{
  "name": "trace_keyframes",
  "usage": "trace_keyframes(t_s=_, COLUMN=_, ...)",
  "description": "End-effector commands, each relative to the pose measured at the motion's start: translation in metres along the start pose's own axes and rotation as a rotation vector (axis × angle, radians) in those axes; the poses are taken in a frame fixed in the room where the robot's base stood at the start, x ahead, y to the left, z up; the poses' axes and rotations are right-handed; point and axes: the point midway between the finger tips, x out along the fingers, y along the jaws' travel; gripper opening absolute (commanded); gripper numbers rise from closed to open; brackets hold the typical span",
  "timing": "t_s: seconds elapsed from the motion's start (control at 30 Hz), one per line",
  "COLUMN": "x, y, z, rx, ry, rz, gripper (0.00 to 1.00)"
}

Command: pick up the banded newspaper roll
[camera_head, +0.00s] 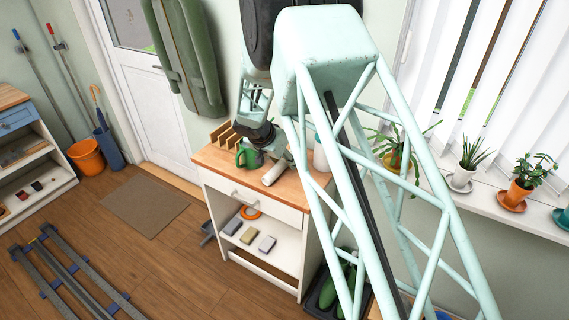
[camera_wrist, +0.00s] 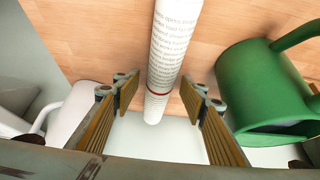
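The banded newspaper roll (camera_wrist: 172,45) is a white printed cylinder with a thin red band, lying on the wooden cabinet top. In the head view its pale end (camera_head: 273,175) shows near the front edge of that top. My gripper (camera_wrist: 160,92) is open, with one finger on each side of the roll close to the red band. A gap shows between the roll and each finger, so I see no grip. In the head view my wrist is over the cabinet top and hides part of the roll; the fingertips are hard to make out there.
A green mug-like vessel with a handle (camera_wrist: 262,95) stands close beside my right-hand finger. A white rounded object (camera_wrist: 70,115) is at the left. The white cabinet (camera_head: 262,208) holds small blocks on its shelf. Potted plants (camera_head: 463,180) line the windowsill.

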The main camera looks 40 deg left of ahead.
Motion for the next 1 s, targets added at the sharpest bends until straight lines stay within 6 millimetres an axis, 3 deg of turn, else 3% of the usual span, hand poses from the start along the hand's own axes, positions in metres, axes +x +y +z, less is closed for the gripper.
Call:
trace_keyframes(t_s=0.57, x=0.0003, y=-0.0001, z=-0.0001, rx=0.000, ry=0.000, rz=0.000, gripper=0.39)
trace_keyframes(t_s=0.87, x=0.0003, y=-0.0001, z=-0.0002, rx=0.000, ry=0.000, rz=0.000, gripper=0.12)
trace_keyframes(t_s=1.0, x=0.0001, y=-0.0002, z=-0.0004, rx=0.000, ry=0.000, rz=0.000, gripper=0.10)
